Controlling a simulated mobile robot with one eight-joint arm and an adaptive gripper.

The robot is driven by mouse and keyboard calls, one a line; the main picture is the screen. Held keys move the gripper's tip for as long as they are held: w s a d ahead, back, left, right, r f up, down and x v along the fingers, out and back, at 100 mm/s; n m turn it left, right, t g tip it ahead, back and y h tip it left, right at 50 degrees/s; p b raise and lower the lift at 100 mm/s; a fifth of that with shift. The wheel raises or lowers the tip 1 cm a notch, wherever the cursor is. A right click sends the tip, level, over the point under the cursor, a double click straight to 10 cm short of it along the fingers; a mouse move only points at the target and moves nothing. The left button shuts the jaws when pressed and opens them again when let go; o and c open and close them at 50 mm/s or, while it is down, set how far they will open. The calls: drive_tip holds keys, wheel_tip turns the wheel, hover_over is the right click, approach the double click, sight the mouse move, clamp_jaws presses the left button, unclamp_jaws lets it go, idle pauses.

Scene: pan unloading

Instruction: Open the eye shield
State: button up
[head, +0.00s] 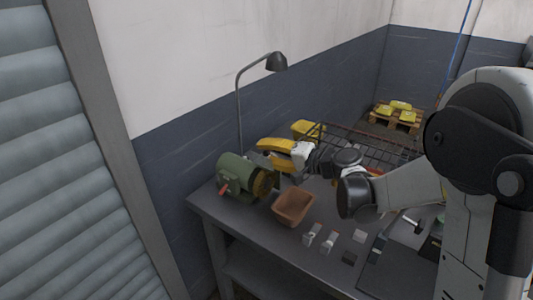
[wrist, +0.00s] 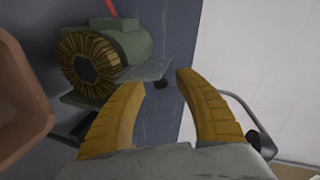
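A green bench machine (head: 232,172) stands at the back left of the table, with a brown, ridged wheel (head: 265,185) on its right end. In the wrist view the machine (wrist: 125,42) is at upper left. A flat grey plate (wrist: 146,71), which looks like the eye shield, juts out from beside the wheel (wrist: 88,70). My gripper (wrist: 163,79) has its yellow fingers spread, with the plate's outer end near the gap between the tips; I cannot tell if they touch. In the head view my gripper (head: 264,151) is just above and right of the machine; the shield is not clear there.
A brown bin (head: 293,206) stands right of the machine on the dark table (head: 262,228). A desk lamp (head: 240,105) rises behind it. A wire rack (head: 375,146) is behind my arm. Small parts (head: 329,241) lie near the front. The wall is close behind.

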drive_tip(key=v, duration=0.7)
drive_tip(key=shift+s+d, duration=0.2)
drive_tip(key=s+d+f+n+g+h, duration=0.1)
drive_tip(key=s+d+h, duration=0.2)
drive_tip(key=s, duration=0.6)
drive_tip(key=s+d+f+n+g+h, duration=0.1)
drive_tip(key=s+d+n+h, duration=0.1)
drive_tip(key=s, duration=0.6)
drive_tip(key=s+d+f+n+h, duration=0.1)
drive_tip(key=s+d+h, duration=0.3)
drive_tip(key=s, duration=0.5)
drive_tip(key=shift+s+d+f+n+g+h, duration=0.25)
drive_tip(key=shift+s+n+g+h, duration=0.15)
drive_tip(key=shift+n+h, duration=0.5)
